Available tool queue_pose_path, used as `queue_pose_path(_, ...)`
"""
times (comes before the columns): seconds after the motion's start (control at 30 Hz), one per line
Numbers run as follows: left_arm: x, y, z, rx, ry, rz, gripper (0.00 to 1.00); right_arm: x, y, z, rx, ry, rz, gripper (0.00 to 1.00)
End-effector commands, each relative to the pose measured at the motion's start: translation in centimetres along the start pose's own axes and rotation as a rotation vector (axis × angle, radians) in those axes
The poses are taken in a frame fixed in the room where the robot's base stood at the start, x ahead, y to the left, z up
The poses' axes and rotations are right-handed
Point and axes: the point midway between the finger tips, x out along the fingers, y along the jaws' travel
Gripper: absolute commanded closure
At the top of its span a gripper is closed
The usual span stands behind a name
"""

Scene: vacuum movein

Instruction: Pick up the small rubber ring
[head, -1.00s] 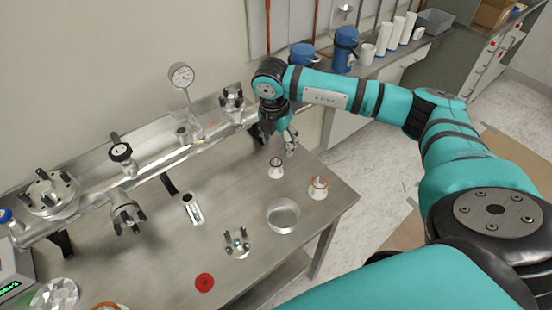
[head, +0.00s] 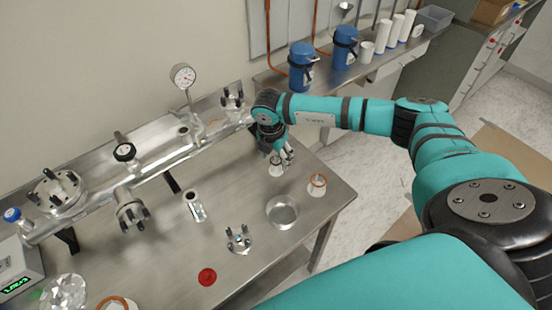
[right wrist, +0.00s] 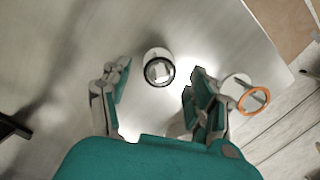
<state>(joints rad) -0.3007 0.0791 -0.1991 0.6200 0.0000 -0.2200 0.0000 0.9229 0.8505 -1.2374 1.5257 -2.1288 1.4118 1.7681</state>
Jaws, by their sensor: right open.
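A small white cup-like stand (right wrist: 152,54) carries a small dark ring (right wrist: 160,85), seen from above in the right wrist view. The ring looks like the small rubber ring. In the head view the stand (head: 275,171) is on the steel table, partly covered by my right gripper (head: 282,158). In the right wrist view my right gripper (right wrist: 156,82) is open, with one finger to the left of the stand and one to the right. The fingers are apart from the ring; their height above it is hard to tell. My left gripper is in neither view.
Another white stand with an orange ring (head: 318,180) is close to the right finger. A round metal dish (head: 282,212), a clamp piece (head: 238,240) and a red disc (head: 207,277) lie nearer. A metal pipe with a gauge (head: 183,76) runs along the back. The table's right edge is near.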

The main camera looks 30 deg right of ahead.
Motion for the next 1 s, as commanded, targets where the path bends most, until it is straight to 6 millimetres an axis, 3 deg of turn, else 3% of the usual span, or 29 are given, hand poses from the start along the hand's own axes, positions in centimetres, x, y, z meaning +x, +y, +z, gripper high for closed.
queue_pose_path(0.67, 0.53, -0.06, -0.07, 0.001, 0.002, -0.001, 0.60, 0.44, 0.00, -0.08, 0.000, 0.000, 0.000, 0.39)
queue_pose_path(1.0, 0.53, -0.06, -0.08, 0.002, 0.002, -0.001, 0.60, 0.44, 0.01, -0.08, 0.000, 0.000, 0.000, 0.78)
